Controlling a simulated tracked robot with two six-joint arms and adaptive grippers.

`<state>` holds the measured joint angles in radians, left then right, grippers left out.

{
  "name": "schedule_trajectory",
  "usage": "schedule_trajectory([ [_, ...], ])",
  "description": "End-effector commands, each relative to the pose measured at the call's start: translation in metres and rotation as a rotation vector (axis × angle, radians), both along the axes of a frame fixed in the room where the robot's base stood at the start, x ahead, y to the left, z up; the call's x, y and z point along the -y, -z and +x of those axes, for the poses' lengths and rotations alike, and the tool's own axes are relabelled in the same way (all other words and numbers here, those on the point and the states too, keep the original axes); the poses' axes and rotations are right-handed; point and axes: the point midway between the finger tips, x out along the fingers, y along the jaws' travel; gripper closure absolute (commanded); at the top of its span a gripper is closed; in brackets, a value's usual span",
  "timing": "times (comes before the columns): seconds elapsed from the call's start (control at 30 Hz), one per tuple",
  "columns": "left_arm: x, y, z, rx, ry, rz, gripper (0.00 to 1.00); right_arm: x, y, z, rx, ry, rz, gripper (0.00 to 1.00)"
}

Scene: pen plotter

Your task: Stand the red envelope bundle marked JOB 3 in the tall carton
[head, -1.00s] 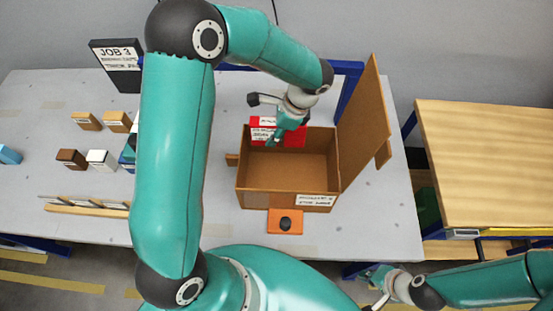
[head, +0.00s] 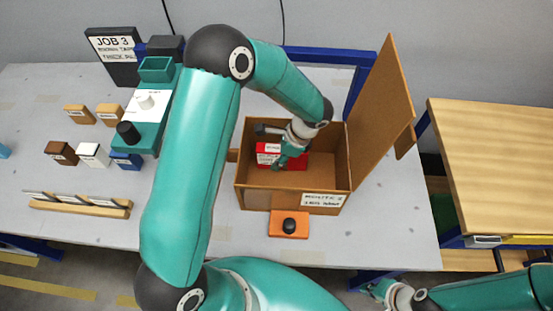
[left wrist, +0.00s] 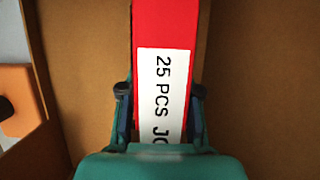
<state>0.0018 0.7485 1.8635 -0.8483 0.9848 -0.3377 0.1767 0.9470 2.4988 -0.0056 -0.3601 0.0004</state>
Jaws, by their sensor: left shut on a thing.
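The red envelope bundle (head: 295,160) with a white label is inside the tall carton (head: 290,199), toward its back wall in the head view. My left gripper (head: 284,163) is shut on the bundle and reaches down into the open carton. In the left wrist view, the bundle (left wrist: 165,20) lies between the two fingers (left wrist: 160,108), its label reading "25 PCS JO" before the gripper hides the rest. Brown carton walls surround it there. I cannot tell whether its lower edge touches the carton floor. My right gripper (head: 378,290) is at the bottom edge of the head view, away from the carton.
The carton's flap (head: 380,105) stands up on the right. An orange block with a black knob (head: 289,225) sits in front. The teal plotter (head: 150,105), small boxes (head: 93,154), a wooden rack (head: 80,205) and the JOB 3 sign (head: 112,55) are left. A wooden table (head: 490,160) stands right.

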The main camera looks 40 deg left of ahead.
Motion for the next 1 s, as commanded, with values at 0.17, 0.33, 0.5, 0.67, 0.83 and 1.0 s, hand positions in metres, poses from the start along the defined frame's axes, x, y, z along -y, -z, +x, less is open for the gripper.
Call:
schedule_trajectory([
  [0.17,0.0,-0.001,0.0,0.001,0.0,-0.001,1.0,0.0,-0.001,0.0,0.001,0.0,0.0,1.0],
  [0.33,0.0,0.001,0.0,0.001,0.0,-0.001,0.56,0.0,0.001,0.0,0.0,0.0,0.0,1.0],
  [0.5,0.0,0.001,0.0,0.001,0.0,-0.001,0.42,0.0,0.001,0.0,0.001,0.0,0.0,1.0],
  [0.67,0.0,0.001,0.0,0.001,0.0,-0.001,0.42,0.0,0.001,0.0,0.001,0.0,0.0,1.0],
  [0.83,0.001,-0.006,0.001,0.001,0.0,-0.001,0.42,0.0,-0.005,0.0,0.001,0.0,0.0,1.0],
  [1.0,0.008,-0.031,0.005,0.002,0.001,-0.001,0.42,0.0,-0.023,0.0,0.0,0.0,0.0,1.0],
])
